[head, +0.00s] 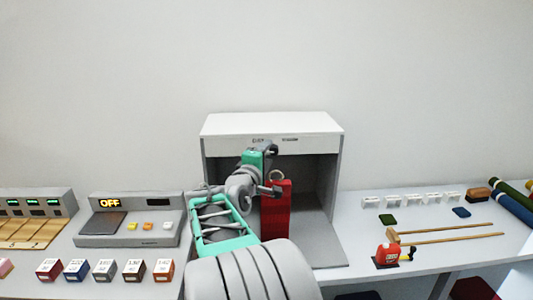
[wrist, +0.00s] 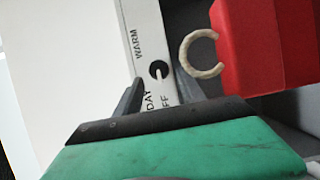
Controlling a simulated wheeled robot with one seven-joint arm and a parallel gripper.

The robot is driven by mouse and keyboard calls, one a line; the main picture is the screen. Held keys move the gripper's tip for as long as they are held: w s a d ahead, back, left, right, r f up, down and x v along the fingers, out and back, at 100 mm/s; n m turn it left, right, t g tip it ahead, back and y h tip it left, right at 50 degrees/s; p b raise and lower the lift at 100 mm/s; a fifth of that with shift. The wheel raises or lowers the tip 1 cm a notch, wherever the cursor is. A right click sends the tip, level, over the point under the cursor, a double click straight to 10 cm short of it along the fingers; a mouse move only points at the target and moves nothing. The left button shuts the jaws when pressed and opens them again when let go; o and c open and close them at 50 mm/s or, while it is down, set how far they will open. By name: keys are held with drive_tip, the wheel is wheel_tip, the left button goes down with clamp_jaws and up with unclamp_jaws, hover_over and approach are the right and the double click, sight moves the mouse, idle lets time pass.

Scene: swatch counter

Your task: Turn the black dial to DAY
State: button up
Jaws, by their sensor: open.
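The black dial (wrist: 158,69) sits on the white front strip of the light booth, between the lettering WARM above it and DAY and OFF below it in the wrist view. A small light mark shows on its lower side; I cannot tell exactly which label it points to. My gripper (wrist: 158,83) is open, with one dark finger to each side of the dial and a little below it in this view. I cannot tell whether the fingers touch it. In the head view my gripper (head: 271,150) is at the booth's (head: 225,124) upper front strip and hides the dial.
A red block (head: 276,215) with a pale ring (wrist: 203,54) on it is at the booth opening, close beside my gripper. A grey device reading OFF (head: 130,230) and several labelled cubes stand left. Wooden sticks (head: 450,236) and a red dispenser (head: 387,256) lie right.

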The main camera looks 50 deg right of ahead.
drive_tip(key=shift+c, duration=0.2)
clamp_jaws()
idle(0.3)
